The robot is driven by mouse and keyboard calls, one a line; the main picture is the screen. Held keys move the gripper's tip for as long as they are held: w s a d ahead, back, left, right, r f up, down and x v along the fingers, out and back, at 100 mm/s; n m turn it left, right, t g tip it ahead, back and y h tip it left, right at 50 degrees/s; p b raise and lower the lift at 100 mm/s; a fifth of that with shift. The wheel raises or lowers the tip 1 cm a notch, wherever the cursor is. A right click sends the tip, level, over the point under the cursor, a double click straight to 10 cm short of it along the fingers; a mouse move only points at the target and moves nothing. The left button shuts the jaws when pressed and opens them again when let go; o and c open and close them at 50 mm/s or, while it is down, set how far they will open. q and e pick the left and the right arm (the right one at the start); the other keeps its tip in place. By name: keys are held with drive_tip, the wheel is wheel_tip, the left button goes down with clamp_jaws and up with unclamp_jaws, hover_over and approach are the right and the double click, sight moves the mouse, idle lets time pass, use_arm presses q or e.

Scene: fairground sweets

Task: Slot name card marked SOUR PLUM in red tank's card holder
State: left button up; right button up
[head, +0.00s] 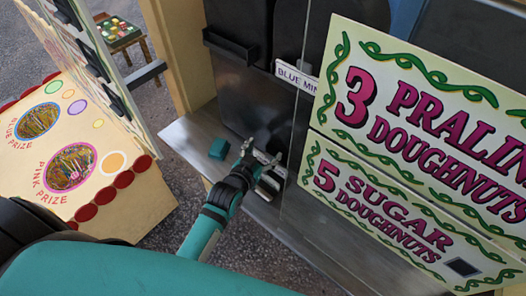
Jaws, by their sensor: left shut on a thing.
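My left gripper (262,160) is low over the metal counter, in front of a dark tank. It is shut on a thin pale piece that looks like a card (264,156); the fingers cover part of it and I cannot read any lettering. A white card reading "BLUE MIN…" (296,77) sits on the front of the dark tanks, its right end hidden by the sign. A black ledge-like holder (230,47) on the left tank (240,90) shows no card. I cannot make out a red tank or the words SOUR PLUM. My right gripper is not in view.
A large doughnut sign (425,130) blocks the right side. A cream prize stall (125,170) stands left, and a small table with colourful items (118,30) stands behind.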

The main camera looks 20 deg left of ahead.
use_arm(q)
drive_tip(key=shift+f+b, duration=0.65)
drive_tip(key=shift+f, duration=0.4)
drive_tip(key=shift+f, duration=0.1)
drive_tip(key=o, duration=1)
drive_tip(key=shift+o, duration=0.2)
drive_tip(key=v, duration=1.2)
